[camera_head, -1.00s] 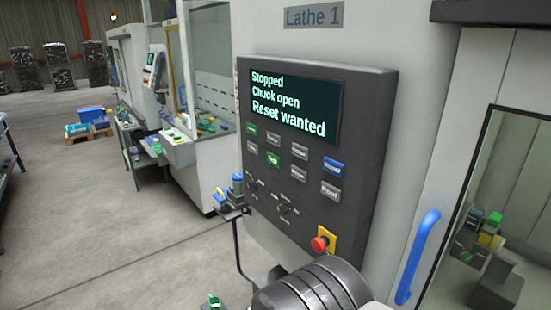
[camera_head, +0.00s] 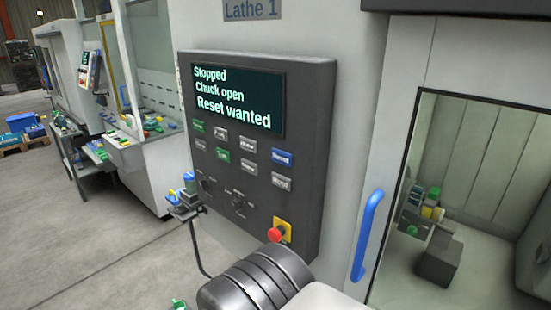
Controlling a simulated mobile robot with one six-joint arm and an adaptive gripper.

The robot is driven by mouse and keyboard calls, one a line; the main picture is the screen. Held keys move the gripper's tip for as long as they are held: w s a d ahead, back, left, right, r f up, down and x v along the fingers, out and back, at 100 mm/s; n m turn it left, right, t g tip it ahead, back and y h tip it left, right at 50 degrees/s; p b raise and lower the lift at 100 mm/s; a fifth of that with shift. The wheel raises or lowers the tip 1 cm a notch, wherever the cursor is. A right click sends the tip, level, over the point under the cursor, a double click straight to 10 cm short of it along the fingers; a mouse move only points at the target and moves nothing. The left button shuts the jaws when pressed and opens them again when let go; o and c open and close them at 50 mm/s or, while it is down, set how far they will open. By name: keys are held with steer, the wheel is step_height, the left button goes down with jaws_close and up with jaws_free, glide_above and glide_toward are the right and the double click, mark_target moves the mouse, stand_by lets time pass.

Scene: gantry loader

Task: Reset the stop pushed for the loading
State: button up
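The Lathe 1 control panel (camera_head: 258,150) is a dark box on the machine's pale front. Its screen (camera_head: 235,98) reads "Stopped", "Chuck open", "Reset wanted". Below it are rows of small buttons, with a blue button (camera_head: 282,158) at the right whose label looks like "Reset", and a green one (camera_head: 223,154). A red stop button (camera_head: 276,235) on a yellow plate (camera_head: 283,229) sits at the panel's lower right. I cannot tell whether it is pushed in. A dark and white part of my arm shows at the bottom, just below the stop. My gripper is out of view.
A blue door handle (camera_head: 368,235) stands right of the panel, beside a window (camera_head: 470,200) into the machine. A small holder with blue and yellow items (camera_head: 186,200) juts out at the panel's left. Open floor (camera_head: 60,235) lies at the left; other machines stand behind.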

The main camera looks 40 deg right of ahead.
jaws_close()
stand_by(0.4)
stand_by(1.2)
